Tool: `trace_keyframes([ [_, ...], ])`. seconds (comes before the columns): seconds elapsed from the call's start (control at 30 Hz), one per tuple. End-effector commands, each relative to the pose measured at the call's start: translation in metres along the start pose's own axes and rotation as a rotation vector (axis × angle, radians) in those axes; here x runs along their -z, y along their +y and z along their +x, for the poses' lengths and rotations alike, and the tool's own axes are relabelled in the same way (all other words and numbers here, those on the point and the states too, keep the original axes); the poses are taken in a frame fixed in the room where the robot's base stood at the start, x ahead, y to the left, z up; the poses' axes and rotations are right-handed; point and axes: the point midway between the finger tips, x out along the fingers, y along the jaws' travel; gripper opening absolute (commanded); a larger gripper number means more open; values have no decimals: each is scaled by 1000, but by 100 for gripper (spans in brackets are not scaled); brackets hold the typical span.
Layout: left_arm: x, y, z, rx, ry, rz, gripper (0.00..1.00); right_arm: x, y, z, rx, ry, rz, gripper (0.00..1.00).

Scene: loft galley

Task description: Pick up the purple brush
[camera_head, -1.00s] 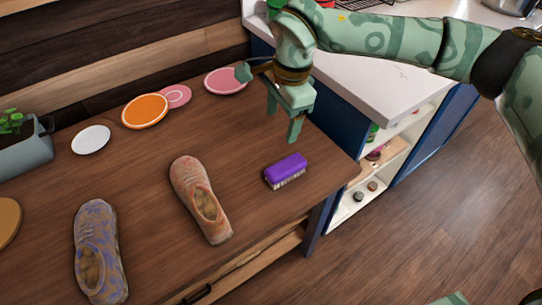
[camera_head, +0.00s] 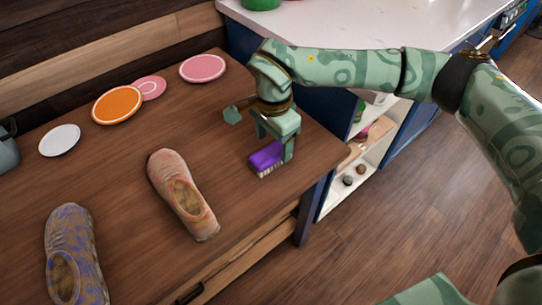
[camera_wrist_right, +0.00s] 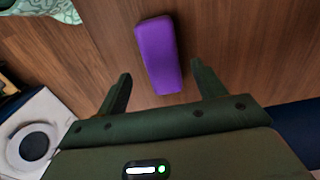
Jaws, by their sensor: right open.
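The purple brush (camera_head: 265,158) lies on the wooden table with its pale bristles down, near the table's right end. It also shows in the right wrist view (camera_wrist_right: 158,54), ahead of the fingertips and roughly between their lines. My right gripper (camera_head: 274,148) is open and low over the brush, with one finger at its right side and partly in front of it. In the right wrist view the two fingers (camera_wrist_right: 160,80) are spread apart with nothing held between them. My left gripper is not in view.
An orange-brown shoe (camera_head: 165,172) lies left of the brush, and a blue-patterned shoe (camera_head: 70,225) farther left. Pink (camera_head: 203,68), orange (camera_head: 117,104) and white (camera_head: 60,140) plates lie along the back. The table's right edge is close to the brush.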

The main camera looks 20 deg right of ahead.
Motion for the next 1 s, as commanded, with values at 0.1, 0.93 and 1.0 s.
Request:
trace_keyframes([
  [0.1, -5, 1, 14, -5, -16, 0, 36, -2, -2, 27, -8, -4, 0, 69],
  [0.93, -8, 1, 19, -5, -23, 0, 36, -1, -3, 43, 0, -1, 2, 19],
  [1.0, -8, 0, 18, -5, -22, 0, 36, -1, -3, 40, 0, 0, 2, 19],
])
